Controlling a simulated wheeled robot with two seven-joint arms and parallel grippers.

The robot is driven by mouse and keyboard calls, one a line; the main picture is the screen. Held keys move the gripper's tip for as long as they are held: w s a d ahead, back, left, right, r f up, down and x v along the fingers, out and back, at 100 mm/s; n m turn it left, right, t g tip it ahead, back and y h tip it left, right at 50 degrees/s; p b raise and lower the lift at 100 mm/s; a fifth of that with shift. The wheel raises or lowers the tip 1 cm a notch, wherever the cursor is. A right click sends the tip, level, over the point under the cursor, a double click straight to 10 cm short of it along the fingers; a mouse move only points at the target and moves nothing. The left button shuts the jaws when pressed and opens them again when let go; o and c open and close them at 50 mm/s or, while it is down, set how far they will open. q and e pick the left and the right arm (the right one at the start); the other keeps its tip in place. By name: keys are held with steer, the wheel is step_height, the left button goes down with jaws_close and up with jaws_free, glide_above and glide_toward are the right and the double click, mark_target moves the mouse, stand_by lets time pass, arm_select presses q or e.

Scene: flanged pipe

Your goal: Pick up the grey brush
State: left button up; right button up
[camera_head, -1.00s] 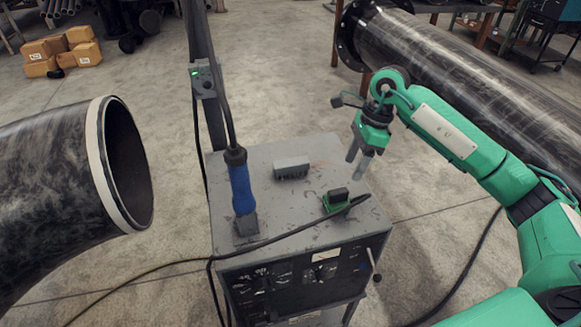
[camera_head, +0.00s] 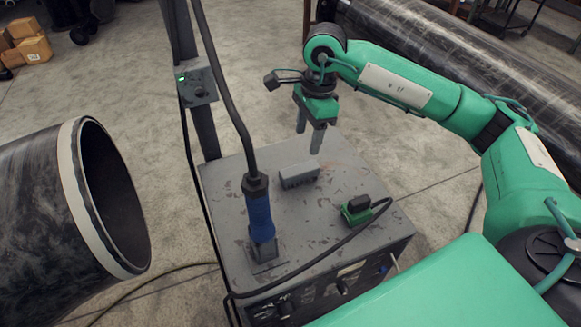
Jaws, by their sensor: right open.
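The grey brush (camera_head: 298,175) lies on top of the grey machine cabinet (camera_head: 330,220), near the middle of its back half. My right gripper (camera_head: 308,142) is above and just behind the brush, pointing down. Its two grey fingers are apart, with nothing between them. It does not appear to touch the brush. My left gripper is not in view.
A blue-handled tool (camera_head: 259,215) stands upright on the cabinet left of the brush, its cable rising beside a post (camera_head: 205,120). A green-and-black block (camera_head: 357,209) sits to the right. A large black pipe (camera_head: 45,215) is at the left. Another pipe (camera_head: 440,60) lies behind my arm.

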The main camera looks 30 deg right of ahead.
mark_target(300, 168)
steer(key=f, duration=0.4)
steer(key=a+f+p, duration=0.1)
steer(key=f, duration=0.2)
steer(key=shift+s, duration=0.1)
steer(key=shift+f, duration=0.25)
steer(key=shift+a+f+p, duration=0.15)
steer(key=shift+f+p, duration=0.55)
steer(key=shift+f, duration=0.05)
steer(key=f, duration=0.2)
steer(key=shift+w+a+f+p, duration=0.2)
steer(key=shift+w+f+p, duration=0.1)
steer(key=shift+p, duration=0.1)
steer(key=shift+f, duration=0.5)
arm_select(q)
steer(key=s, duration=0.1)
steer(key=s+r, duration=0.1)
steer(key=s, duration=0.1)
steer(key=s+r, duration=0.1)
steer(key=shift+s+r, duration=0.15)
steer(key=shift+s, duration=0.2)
arm_select(e)
steer(key=shift+s, duration=0.1)
steer(key=c, duration=1)
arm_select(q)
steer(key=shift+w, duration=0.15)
arm_select(e)
steer(key=shift+c, duration=0.5)
steer(key=shift+r, duration=0.15)
